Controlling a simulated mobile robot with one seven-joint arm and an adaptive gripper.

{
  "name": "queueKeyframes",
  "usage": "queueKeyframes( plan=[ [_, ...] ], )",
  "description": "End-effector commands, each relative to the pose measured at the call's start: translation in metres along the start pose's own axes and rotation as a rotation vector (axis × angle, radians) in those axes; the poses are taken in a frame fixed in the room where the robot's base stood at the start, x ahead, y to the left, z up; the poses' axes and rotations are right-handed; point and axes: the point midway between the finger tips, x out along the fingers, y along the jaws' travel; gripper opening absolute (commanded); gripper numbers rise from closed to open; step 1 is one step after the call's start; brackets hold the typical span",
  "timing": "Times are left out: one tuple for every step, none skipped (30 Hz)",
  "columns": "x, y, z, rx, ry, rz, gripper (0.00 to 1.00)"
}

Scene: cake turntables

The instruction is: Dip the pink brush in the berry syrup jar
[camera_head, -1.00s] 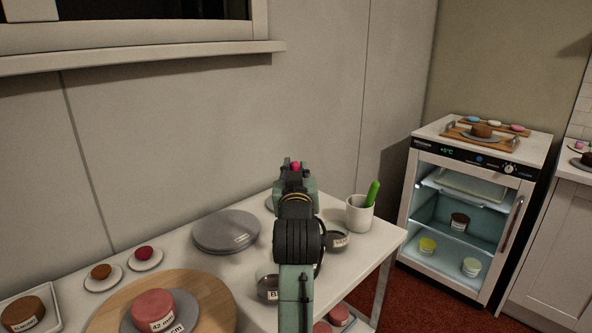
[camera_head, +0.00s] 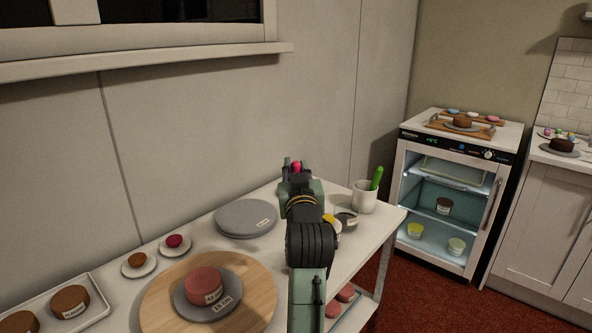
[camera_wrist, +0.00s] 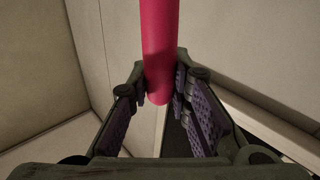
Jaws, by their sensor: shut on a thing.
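My gripper (camera_head: 297,178) is shut on the pink brush (camera_wrist: 159,40) above the back of the white table. In the wrist view, the pink handle stands between the two fingers (camera_wrist: 162,85), its rounded end low between the pads. In the head view, only a small pink bit (camera_head: 296,166) shows at the gripper's top; the bristles are not visible. I cannot pick out the berry syrup jar; my arm covers part of the table. A dark round dish with a pale label (camera_head: 346,220) stands right of my arm, its contents unclear.
A white cup (camera_head: 364,198) with a green handle (camera_head: 377,178) stands at the table's right end. A yellow thing (camera_head: 330,221) shows beside my arm. Grey discs (camera_head: 246,217) and a round wooden board (camera_head: 160,305) with a pink cake (camera_head: 203,282) lie left. The wall is close behind.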

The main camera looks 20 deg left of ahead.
Motion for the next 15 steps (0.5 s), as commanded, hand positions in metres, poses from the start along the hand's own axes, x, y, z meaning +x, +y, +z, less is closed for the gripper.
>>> queueKeyframes(
  plan=[
    [0.000,0.000,0.001,0.000,0.001,0.000,0.00],
    [0.000,0.000,0.001,0.000,0.001,0.000,0.00],
    [0.000,0.000,0.002,0.000,0.001,0.000,0.00],
    [0.000,0.000,0.003,0.000,0.001,-0.001,0.00],
    [0.000,0.000,0.005,0.000,0.001,-0.001,0.00],
    [-0.001,0.000,0.006,0.000,0.001,-0.001,0.00],
    [-0.001,-0.001,0.008,0.000,0.001,-0.001,0.00],
    [-0.001,-0.001,0.010,0.000,0.000,-0.001,0.00],
    [-0.001,-0.001,0.013,0.000,0.000,-0.001,0.00],
    [-0.001,-0.001,0.015,0.000,0.000,-0.001,0.00],
    [-0.001,-0.001,0.017,0.000,0.000,-0.001,0.00],
    [-0.002,-0.002,0.021,0.000,0.000,-0.001,0.00],
    [-0.002,-0.002,0.023,0.000,0.000,-0.001,0.00],
    [-0.002,-0.002,0.026,0.000,0.000,-0.001,0.00],
    [-0.002,-0.002,0.030,0.000,0.000,-0.001,0.00]
  ],
)
